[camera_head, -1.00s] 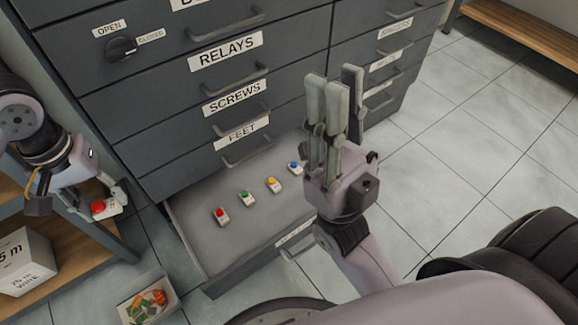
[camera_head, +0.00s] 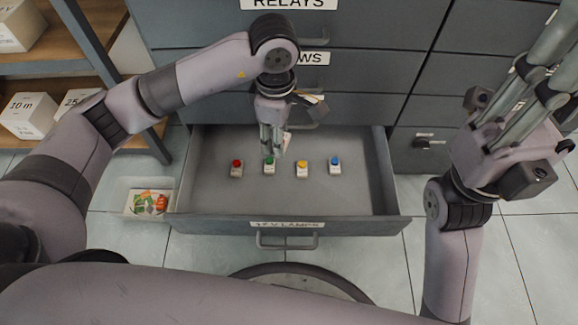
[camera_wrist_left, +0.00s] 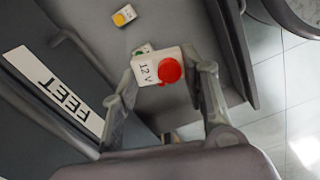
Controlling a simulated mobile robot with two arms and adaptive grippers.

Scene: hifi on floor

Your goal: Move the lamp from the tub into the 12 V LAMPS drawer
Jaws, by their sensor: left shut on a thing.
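My left gripper (camera_head: 272,150) points down over the open 12 V LAMPS drawer (camera_head: 345,198). It is shut on a white-bodied lamp with a red dome marked "12 V" (camera_wrist_left: 147,71), held between both fingers in the left wrist view. In the head view the fingers mostly hide this lamp. On the drawer floor stand a red lamp (camera_head: 236,169), a green lamp (camera_head: 269,171), a yellow lamp (camera_head: 302,170) and a blue lamp (camera_head: 335,167) in a row. The tub (camera_head: 127,189) stands on the floor left of the drawer. My right gripper (camera_head: 540,80) is raised at the right, its fingertips cut off.
The tub holds orange and green printed pieces. The grey cabinet (camera_head: 360,65) rises behind the drawer. A wooden shelf unit (camera_head: 70,80) with white boxes (camera_head: 28,115) stands at the left. The tiled floor (camera_head: 380,270) is clear in front of the drawer.

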